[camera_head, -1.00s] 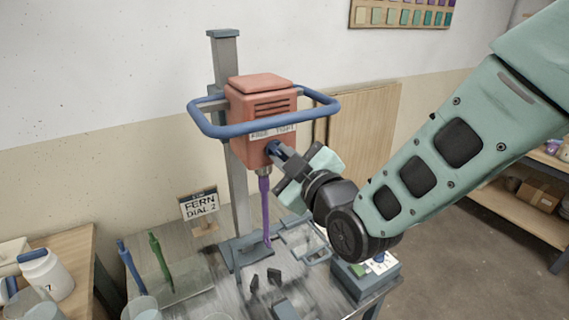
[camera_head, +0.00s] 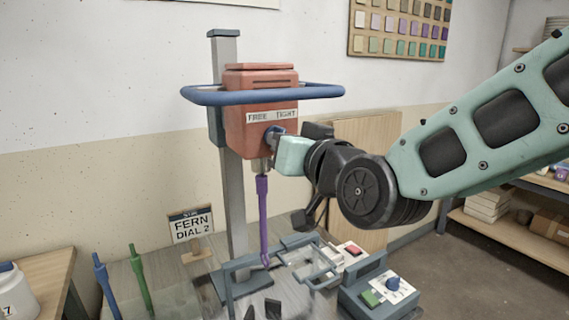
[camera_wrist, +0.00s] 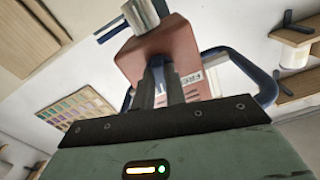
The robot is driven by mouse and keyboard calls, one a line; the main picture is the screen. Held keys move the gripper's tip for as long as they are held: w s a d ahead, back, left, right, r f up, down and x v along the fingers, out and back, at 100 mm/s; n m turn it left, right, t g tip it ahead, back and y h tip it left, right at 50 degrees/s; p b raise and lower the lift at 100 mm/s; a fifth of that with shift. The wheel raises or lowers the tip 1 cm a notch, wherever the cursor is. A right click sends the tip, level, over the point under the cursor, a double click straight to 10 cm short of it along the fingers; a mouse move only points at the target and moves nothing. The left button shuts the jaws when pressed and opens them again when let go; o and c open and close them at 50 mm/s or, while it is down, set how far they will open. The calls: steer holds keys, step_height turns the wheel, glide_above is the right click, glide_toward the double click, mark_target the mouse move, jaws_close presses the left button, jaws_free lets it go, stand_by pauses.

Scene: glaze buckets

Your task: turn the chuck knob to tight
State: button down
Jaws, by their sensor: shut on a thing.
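The red mixer head (camera_head: 262,110) is mounted on a grey column, with a label reading FREE on the left and TIGHT on the right. The blue chuck knob (camera_head: 272,130) is on its front, just below the label, and is mostly hidden by my gripper. My gripper (camera_head: 281,136) is shut on the knob, reaching in from the right. In the wrist view the fingers (camera_wrist: 165,85) meet the front of the red head (camera_wrist: 180,50). The knob's pointing direction cannot be told. A purple mixing shaft (camera_head: 263,215) hangs upright from the chuck under the head.
A blue guard bar (camera_head: 310,92) loops around the head, just above my gripper. A sign (camera_head: 191,226) reads FERN DIAL 2. Green (camera_head: 140,280) and blue (camera_head: 104,285) shafts stand at the left. A control box (camera_head: 378,290) with a green button and blue dial sits at the right.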

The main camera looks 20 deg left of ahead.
steer(key=shift+m+b, duration=2.85)
steer(key=shift+m, duration=0.25)
steer(key=c, duration=1.4)
jaws_free()
steer(key=shift+c, duration=0.2)
steer(key=b+v, duration=0.2)
steer(key=v, duration=1.5)
steer(key=shift+s, duration=0.3)
steer(key=shift+w+d, duration=0.1)
steer(key=shift+d, duration=0.05)
